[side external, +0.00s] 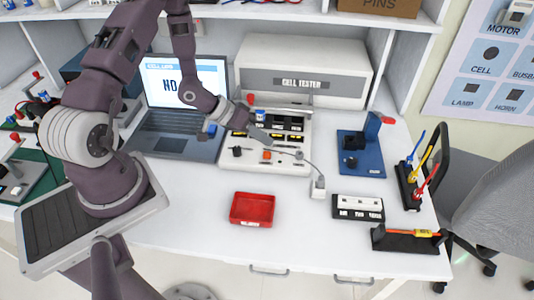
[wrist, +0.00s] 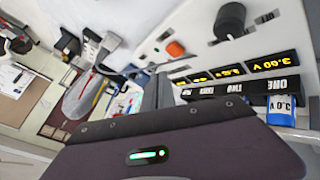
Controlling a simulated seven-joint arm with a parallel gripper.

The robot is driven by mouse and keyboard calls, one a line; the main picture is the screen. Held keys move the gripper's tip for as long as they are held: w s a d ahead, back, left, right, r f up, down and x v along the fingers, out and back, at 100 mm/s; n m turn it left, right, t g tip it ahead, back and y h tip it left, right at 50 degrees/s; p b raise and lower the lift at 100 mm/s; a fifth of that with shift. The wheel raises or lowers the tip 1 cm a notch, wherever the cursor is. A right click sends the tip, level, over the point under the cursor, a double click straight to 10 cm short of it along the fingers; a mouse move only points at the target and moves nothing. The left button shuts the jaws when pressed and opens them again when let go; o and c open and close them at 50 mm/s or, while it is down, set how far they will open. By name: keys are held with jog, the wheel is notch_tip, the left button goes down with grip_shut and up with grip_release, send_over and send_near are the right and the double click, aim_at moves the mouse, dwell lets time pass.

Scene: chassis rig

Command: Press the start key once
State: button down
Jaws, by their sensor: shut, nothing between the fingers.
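The cell tester (side external: 265,170) is a white unit with a sloped panel at the back centre of the bench. An orange key (side external: 266,155) sits on its front panel beside black knobs; it also shows in the wrist view (wrist: 175,49), and its lettering is not readable. My gripper (side external: 264,135) is shut and empty, above the tester panel and just behind the orange key in the side view. Its fingers (wrist: 157,92) also show in the wrist view, apart from the orange key. A blue-topped cell (wrist: 281,112) labelled 3.0 V stands in the tester near yellow voltage displays.
A laptop (side external: 185,110) stands left of the tester. A red tray (side external: 252,209), a white plug-like piece on a cable (side external: 318,187), a blue fixture (side external: 361,155) and a probe rack (side external: 412,185) stand around it. The front of the bench is mostly clear.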

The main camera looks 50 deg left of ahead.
jog(key=shift+f, duration=1.1)
jog(key=shift+f, duration=0.1)
dwell(1.1)
jog(key=shift+f, duration=0.3)
jog(key=shift+f, duration=0.45)
dwell(0.5)
dwell(0.4)
jog(key=shift+r, duration=0.85)
jog(key=shift+r, duration=2.55)
